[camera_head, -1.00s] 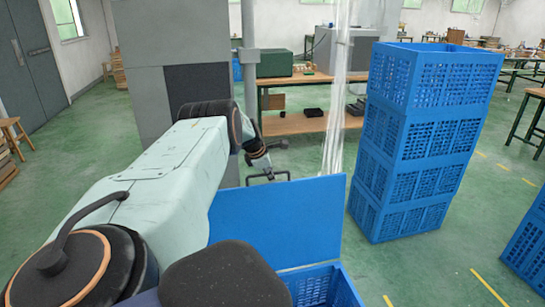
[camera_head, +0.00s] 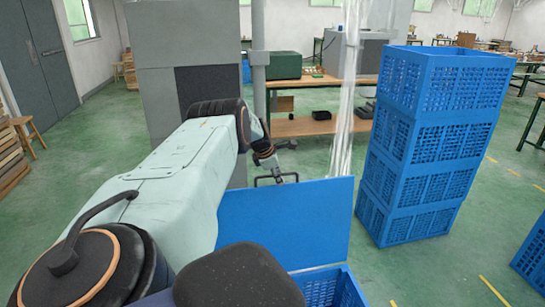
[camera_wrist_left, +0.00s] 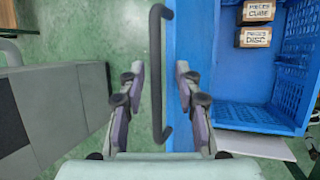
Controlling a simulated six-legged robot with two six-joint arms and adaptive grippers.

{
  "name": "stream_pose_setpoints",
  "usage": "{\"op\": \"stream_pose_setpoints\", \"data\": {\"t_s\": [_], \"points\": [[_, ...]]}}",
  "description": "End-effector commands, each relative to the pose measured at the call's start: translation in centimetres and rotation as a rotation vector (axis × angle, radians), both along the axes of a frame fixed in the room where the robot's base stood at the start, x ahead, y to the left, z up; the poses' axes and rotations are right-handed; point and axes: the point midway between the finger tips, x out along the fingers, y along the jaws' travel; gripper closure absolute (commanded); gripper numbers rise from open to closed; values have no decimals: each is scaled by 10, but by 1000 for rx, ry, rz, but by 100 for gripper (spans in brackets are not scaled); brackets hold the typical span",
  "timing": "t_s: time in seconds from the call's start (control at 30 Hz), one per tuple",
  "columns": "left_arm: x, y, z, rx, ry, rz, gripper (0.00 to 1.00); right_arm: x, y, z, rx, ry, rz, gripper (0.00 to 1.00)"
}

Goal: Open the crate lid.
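The blue crate lid (camera_head: 290,220) stands raised at the back of the blue crate (camera_head: 335,289), whose inside is open to view. A dark bar handle (camera_head: 277,180) sits at the lid's top edge. In the left wrist view, the handle (camera_wrist_left: 156,70) runs between the two fingers of my left gripper (camera_wrist_left: 160,85), with a gap on either side. The gripper is open around the handle. The lid (camera_wrist_left: 184,40) shows beside it, and the crate (camera_wrist_left: 255,115) lies to the right. My right gripper is in neither view.
Two labelled boxes (camera_wrist_left: 256,36) sit in the crate. A tall stack of blue crates (camera_head: 430,140) stands to the right. A grey cabinet (camera_head: 170,70) and a workbench (camera_head: 310,127) are behind. Green floor is free between the lid and the stack.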

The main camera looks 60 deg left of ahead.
Motion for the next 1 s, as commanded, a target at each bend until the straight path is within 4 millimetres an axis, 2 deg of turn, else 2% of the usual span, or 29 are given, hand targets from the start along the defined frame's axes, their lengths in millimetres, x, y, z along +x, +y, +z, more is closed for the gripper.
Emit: {"op": "stream_pose_setpoints", "data": {"t_s": [1.0], "points": [[-36, -10, 73, -5, -9, -2, 66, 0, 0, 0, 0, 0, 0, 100]]}}
